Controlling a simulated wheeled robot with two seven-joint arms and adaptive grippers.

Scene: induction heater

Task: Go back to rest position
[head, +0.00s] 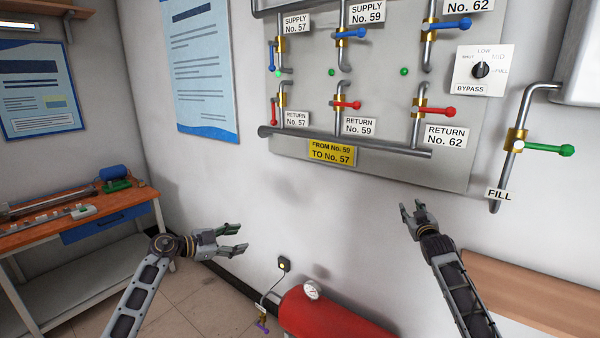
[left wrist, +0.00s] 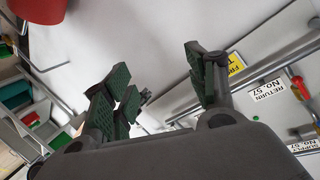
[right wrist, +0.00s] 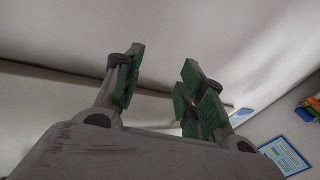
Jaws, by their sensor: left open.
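My left gripper (head: 236,241) is held out in free air at the lower left of the head view, left of the red tank. Its fingers are apart and empty; the green pads also show apart in the left wrist view (left wrist: 160,88). My right gripper (head: 412,208) is raised in front of the wall, below the pipe panel (head: 380,90). In the right wrist view (right wrist: 160,85) its green-padded fingers are spread with nothing between them. Neither gripper touches a valve or handle.
The panel carries blue supply handles (head: 350,33) and red return handles (head: 347,105). A green fill handle (head: 545,147) and bypass dial (head: 481,70) are at right. A red tank (head: 325,318) stands low at centre. A wooden workbench (head: 75,228) is at left, a wooden surface (head: 540,295) at lower right.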

